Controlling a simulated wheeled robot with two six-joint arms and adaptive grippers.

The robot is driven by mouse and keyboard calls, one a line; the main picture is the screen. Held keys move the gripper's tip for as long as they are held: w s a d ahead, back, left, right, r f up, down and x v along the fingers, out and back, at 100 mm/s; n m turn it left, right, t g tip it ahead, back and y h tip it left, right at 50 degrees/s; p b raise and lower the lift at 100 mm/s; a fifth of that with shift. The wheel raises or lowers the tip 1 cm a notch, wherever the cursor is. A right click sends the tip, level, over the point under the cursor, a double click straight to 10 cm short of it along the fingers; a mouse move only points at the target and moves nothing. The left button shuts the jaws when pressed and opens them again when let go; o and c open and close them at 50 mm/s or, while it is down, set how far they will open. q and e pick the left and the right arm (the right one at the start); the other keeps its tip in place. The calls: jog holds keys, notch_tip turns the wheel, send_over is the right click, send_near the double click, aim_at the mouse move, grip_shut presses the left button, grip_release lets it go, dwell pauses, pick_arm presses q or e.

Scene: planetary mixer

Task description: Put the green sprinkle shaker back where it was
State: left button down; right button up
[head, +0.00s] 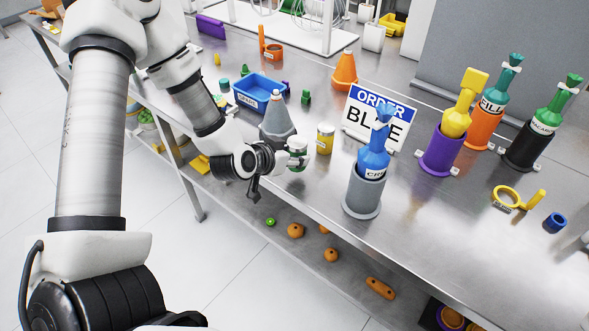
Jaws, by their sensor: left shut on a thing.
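My left gripper (281,163) reaches in from the left, over the near edge of the steel table. It is shut on the green sprinkle shaker (298,150), a small white and green container. The fingers cover part of the shaker, and I cannot tell whether its base touches the table. A yellow shaker (325,140) stands just to its right. My right gripper is out of view.
A grey cone (278,122) stands close behind the left gripper. A blue bag in a grey holder (364,192) and an order sign (379,117) stand to the right. A blue tray (259,91) lies farther back. The table (430,235) is clear at the front right.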

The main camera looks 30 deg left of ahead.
pick_arm(q)
jog(key=f, duration=0.3)
jog(key=shift+w+f, duration=0.15)
jog(key=shift+w, duration=0.2)
jog(key=shift+w+a+f, duration=0.1)
jog(key=shift+f, duration=0.2)
jog(key=c, duration=0.5)
grip_release()
